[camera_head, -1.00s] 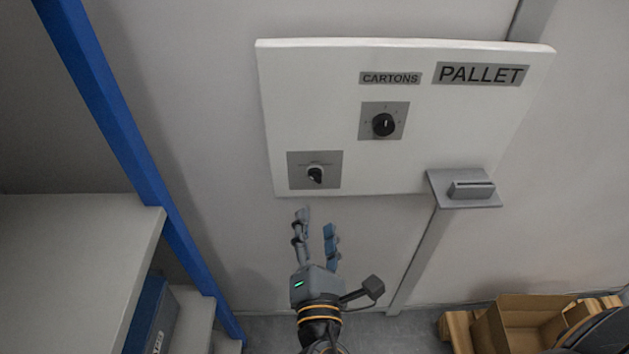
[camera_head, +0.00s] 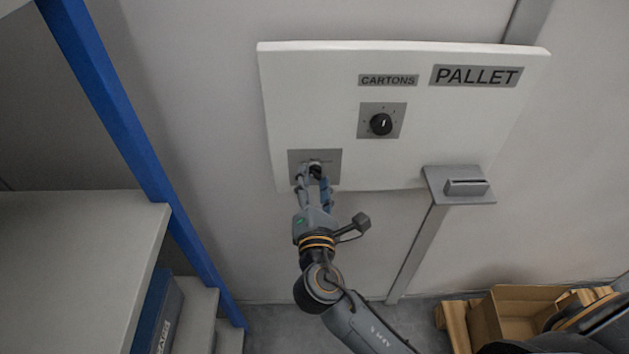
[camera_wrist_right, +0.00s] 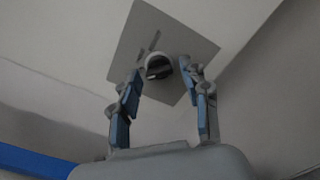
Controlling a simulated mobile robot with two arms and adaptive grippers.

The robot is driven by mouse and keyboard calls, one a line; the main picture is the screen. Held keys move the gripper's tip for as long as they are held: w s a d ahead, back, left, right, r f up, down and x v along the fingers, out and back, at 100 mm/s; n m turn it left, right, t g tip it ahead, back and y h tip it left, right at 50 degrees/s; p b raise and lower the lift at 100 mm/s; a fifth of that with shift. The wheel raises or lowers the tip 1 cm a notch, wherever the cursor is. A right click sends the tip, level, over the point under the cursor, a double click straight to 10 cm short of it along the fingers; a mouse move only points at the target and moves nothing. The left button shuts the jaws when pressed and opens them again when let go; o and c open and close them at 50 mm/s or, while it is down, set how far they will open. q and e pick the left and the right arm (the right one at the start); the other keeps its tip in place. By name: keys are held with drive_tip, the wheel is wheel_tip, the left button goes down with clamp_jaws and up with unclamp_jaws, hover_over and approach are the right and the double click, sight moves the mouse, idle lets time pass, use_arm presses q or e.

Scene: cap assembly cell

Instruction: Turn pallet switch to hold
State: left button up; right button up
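The lower-left switch on the white panel is a black knob (camera_head: 315,170) on a grey square plate (camera_head: 333,157). The knob (camera_wrist_right: 158,66) also shows in the right wrist view, with its plate (camera_wrist_right: 184,42) behind it. My right gripper (camera_head: 315,180) is at this switch with a finger on each side of the knob. In the right wrist view the fingers (camera_wrist_right: 166,82) stand apart, and gaps show between them and the knob. The fingers partly hide the knob in the head view. My left gripper is not in view.
A second black knob (camera_head: 381,124) sits higher on the white panel (camera_head: 450,130), below the CARTONS label (camera_head: 388,80) and PALLET label (camera_head: 476,76). A grey bracket (camera_head: 458,186) juts out at lower right. A blue post (camera_head: 120,130) and shelf (camera_head: 70,250) stand left.

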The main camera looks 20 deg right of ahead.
clamp_jaws()
drive_tip(key=shift+m+b, duration=2.5)
drive_tip(key=shift+m, duration=1.9)
drive_tip(key=shift+o, duration=1.7)
unclamp_jaws()
